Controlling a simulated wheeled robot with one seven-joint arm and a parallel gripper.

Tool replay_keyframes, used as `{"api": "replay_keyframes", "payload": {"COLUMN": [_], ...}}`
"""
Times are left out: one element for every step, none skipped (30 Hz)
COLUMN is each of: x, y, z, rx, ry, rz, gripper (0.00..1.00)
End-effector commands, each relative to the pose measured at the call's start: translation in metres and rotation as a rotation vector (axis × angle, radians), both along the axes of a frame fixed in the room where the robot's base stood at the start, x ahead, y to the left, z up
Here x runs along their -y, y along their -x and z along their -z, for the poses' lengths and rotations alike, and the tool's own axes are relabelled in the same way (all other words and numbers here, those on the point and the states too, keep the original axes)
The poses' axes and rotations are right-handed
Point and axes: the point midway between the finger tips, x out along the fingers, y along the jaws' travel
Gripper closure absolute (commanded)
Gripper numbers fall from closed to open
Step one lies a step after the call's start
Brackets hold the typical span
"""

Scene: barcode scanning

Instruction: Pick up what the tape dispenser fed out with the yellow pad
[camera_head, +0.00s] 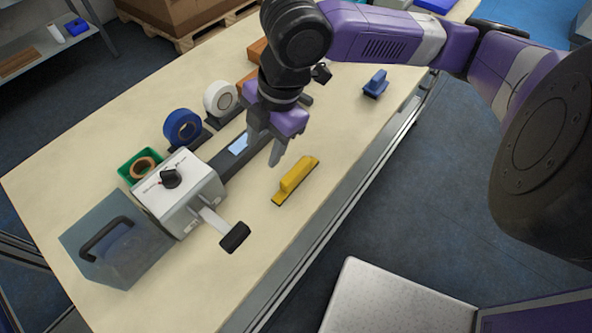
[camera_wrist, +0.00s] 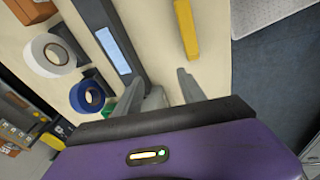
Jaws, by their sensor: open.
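The tape dispenser is a white box (camera_head: 193,192) with a black knob and a lever on the left of the table. A dark track (camera_head: 228,166) runs from it, and a light blue strip (camera_head: 239,143) lies on this track. The strip also shows in the wrist view (camera_wrist: 113,50). The yellow pad (camera_head: 296,181) lies on the bare table right of the track; it shows in the wrist view (camera_wrist: 186,28), partly cut off by the frame. My gripper (camera_head: 263,152) is open and empty, pointing down between the strip and the pad. Its fingers (camera_wrist: 157,92) touch neither in view.
A blue tape roll (camera_head: 183,128) and a white tape roll (camera_head: 220,98) stand behind the track. A blue pad (camera_head: 375,84) sits farther along the table. A green bin (camera_head: 133,170) holds a brown roll. The table around the yellow pad is clear.

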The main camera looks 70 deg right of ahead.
Motion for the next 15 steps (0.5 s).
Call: {"api": "replay_keyframes", "payload": {"x": [0.002,0.004,0.007,0.009,0.012,0.014,0.016,0.018,0.02,0.021,0.021,0.021,0.021,0.021,0.021], "y": [0.015,0.023,0.032,0.038,0.042,0.048,0.051,0.053,0.055,0.056,0.056,0.056,0.056,0.055,0.055], "z": [0.007,0.01,0.011,0.011,0.012,0.012,0.012,0.012,0.014,0.015,0.017,0.021,0.024,0.028,0.032], "rx": [-0.064,-0.097,-0.134,-0.158,-0.177,-0.199,-0.212,-0.221,-0.229,-0.231,-0.232,-0.231,-0.231,-0.23,-0.229], "ry": [0.018,0.029,0.044,0.054,0.064,0.075,0.084,0.09,0.099,0.103,0.103,0.102,0.101,0.101,0.101], "rz": [-0.021,-0.034,-0.048,-0.057,-0.067,-0.079,-0.086,-0.091,-0.097,-0.1,-0.103,-0.105,-0.104,-0.103,-0.104], "gripper": [0.53,0.53,0.53,0.53,0.53,0.53,0.53,0.53,0.53,0.53,0.53,0.53,0.53,0.53,0.53]}}
